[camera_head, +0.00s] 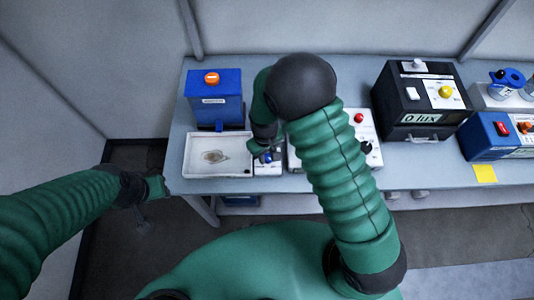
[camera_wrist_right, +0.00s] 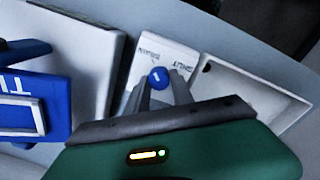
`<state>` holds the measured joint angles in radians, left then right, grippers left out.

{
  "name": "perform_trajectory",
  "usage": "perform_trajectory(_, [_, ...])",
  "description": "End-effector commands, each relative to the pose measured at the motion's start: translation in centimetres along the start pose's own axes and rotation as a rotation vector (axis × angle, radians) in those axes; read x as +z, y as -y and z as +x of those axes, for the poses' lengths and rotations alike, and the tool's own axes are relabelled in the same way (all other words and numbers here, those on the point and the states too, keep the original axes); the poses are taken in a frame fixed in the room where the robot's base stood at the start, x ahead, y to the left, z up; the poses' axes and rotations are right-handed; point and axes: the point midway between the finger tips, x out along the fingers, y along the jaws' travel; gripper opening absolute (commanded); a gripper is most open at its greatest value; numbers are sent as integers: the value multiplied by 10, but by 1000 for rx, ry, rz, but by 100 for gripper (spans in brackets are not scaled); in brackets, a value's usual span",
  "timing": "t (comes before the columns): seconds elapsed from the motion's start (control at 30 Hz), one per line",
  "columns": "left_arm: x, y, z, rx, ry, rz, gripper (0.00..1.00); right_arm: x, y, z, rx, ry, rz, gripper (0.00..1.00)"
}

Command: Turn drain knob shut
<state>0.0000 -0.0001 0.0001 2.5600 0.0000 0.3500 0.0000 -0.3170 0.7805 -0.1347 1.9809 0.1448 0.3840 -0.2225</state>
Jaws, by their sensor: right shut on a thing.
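The blue drain knob (camera_head: 267,157) sits on a small white panel (camera_wrist_right: 177,56) at the table's front edge, just right of the shallow tray. In the right wrist view the knob (camera_wrist_right: 158,78) has a white mark on its top, and SHUT is printed on the panel beside it. My right gripper (camera_head: 263,152) is shut on the knob; its two grey fingers (camera_wrist_right: 161,90) stand on either side of it. My left gripper (camera_head: 157,187) is off the table's left front corner, away from the knob. Its fingers are too small to read.
A white tray (camera_head: 189,162) with a brownish patch lies left of the panel. A blue box (camera_head: 228,84) with an orange top stands behind it. My right arm partly hides a white box with a red button (camera_head: 358,118). A black meter box (camera_head: 391,94) stands farther right.

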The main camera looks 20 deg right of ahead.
Motion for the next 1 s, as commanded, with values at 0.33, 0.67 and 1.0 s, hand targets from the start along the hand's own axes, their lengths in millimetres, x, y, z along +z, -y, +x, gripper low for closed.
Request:
perform_trajectory(0.33, [0, 0, 0, 0, 0, 0, 36, 0, 0, -1, 1, 0, 8, 0])
perform_trajectory(0.67, [-1, 0, -5, 0, 0, 0, 36, 0, -1, -2, 1, 6, 134, 0])
perform_trajectory(1.0, [-3, 0, -13, 0, 0, 0, 36, 0, -1, -2, 1, 16, 428, 0])
